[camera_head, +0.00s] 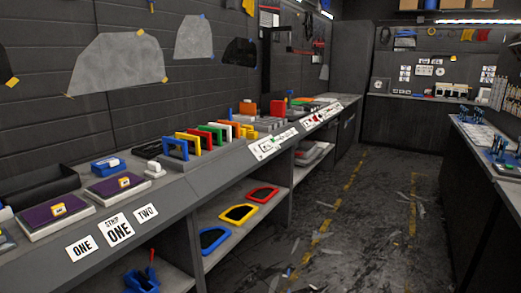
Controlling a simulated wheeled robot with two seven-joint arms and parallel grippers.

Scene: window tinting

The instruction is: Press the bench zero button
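A long grey bench (190,200) runs along the left wall and away from me. Near its front edge stand white signs, one of which reads "STRIP ONE" (119,230), with ONE (81,247) and TWO (146,212) beside it. Farther along are two more sign panels, one with a small green spot (271,141) and one with a small red spot (314,120). Both are too small to read, and I cannot tell which thing is the bench zero button. Neither of my grippers shows in this view.
Two purple-topped pads (112,190) and a row of coloured frames (205,137) sit on the bench. Coloured trays (239,213) lie on the shelf below. The floor aisle (370,220) is open but littered with scraps. Another bench (490,150) lines the right.

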